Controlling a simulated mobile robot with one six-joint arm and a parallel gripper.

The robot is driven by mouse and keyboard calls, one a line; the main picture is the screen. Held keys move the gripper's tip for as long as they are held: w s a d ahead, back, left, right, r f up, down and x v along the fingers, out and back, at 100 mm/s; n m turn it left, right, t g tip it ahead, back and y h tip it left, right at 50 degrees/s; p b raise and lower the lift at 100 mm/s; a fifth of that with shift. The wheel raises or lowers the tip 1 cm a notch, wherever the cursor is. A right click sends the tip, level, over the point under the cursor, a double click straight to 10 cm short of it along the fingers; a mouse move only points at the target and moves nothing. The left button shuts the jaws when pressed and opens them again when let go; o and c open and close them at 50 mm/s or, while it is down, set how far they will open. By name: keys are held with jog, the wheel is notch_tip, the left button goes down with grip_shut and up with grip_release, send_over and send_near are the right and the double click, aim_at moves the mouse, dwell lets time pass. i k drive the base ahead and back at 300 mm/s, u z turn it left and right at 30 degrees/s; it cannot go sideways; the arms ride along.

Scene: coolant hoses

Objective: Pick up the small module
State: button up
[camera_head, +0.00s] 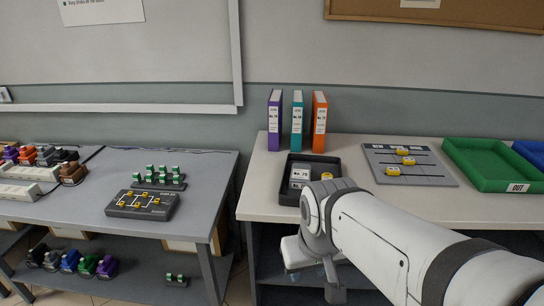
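I cannot tell for certain which item is the small module. A small grey block with a white label (300,173) lies in a black tray (287,192) on the right table, partly behind my arm. Several small dark pieces with green tops (163,170) stand at the back of the left table. A similar green-topped piece (176,279) lies on the shelf below. My gripper (312,280) hangs in front of the right table's edge, below the tabletop and apart from these items. Its fingertips are partly hidden, and I see nothing held in it.
A dark panel with yellow pieces (142,205) lies on the left table (205,196). Binders (297,122), a grey board with yellow sliders (425,177) and a green tray (492,180) stand on the right table (350,145). A narrow gap separates the tables.

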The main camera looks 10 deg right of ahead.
aim_at(300, 175)
jog(key=u, duration=0.05)
jog(key=i, duration=0.95)
jog(key=z, duration=0.05)
